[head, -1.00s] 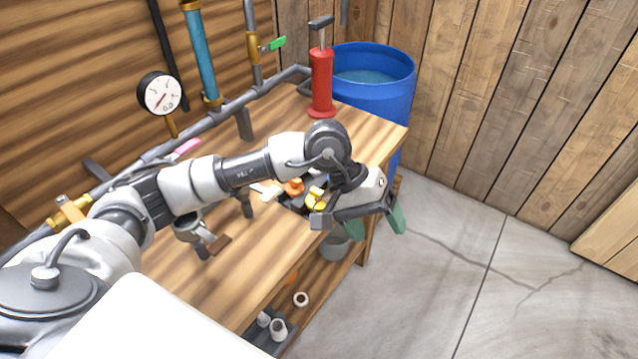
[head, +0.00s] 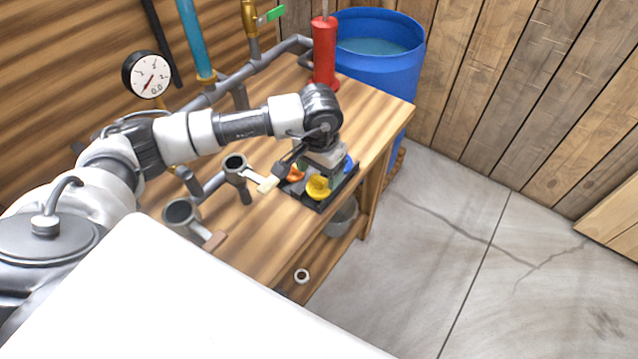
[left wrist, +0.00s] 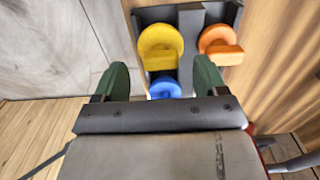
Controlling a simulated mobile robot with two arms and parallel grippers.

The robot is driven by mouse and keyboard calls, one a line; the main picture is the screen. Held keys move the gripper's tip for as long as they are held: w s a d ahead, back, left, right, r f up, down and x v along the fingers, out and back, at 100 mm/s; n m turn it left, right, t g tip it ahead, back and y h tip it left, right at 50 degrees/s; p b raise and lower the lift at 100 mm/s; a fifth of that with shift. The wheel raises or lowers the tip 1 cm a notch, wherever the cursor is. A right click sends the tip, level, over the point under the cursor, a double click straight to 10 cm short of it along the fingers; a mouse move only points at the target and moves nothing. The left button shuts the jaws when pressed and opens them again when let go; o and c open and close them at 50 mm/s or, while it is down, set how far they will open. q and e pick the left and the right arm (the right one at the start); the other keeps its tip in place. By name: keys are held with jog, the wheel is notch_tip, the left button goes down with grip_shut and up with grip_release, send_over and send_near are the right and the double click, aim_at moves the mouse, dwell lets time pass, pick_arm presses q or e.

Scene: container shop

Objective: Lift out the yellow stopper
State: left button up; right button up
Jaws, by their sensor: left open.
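The yellow stopper (head: 318,188) sits in a dark tray (head: 318,206) near the front edge of the wooden workbench. In the left wrist view the yellow stopper (left wrist: 160,48) is round with a raised grip bar. An orange stopper (left wrist: 222,46) and a blue stopper (left wrist: 165,88) share the tray. My left gripper (left wrist: 163,78) is open and empty, its green fingers spread on either side of the blue stopper, with the yellow one just beyond. In the head view my left gripper (head: 326,172) hangs over the tray, partly hiding it. My right gripper is not in view.
Two open pipe ends (head: 235,162) with side handles stand left of the tray. A red hand pump (head: 325,52) and a blue water barrel (head: 378,48) are at the back. A gauge (head: 147,75) and pipes line the wall. The concrete floor at right is clear.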

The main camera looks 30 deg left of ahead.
aim_at(319, 178)
pick_arm(q)
jog(key=shift+f, duration=1.5)
jog(key=shift+c, duration=0.4)
jog(key=c, duration=0.9)
jog(key=shift+r, duration=0.1)
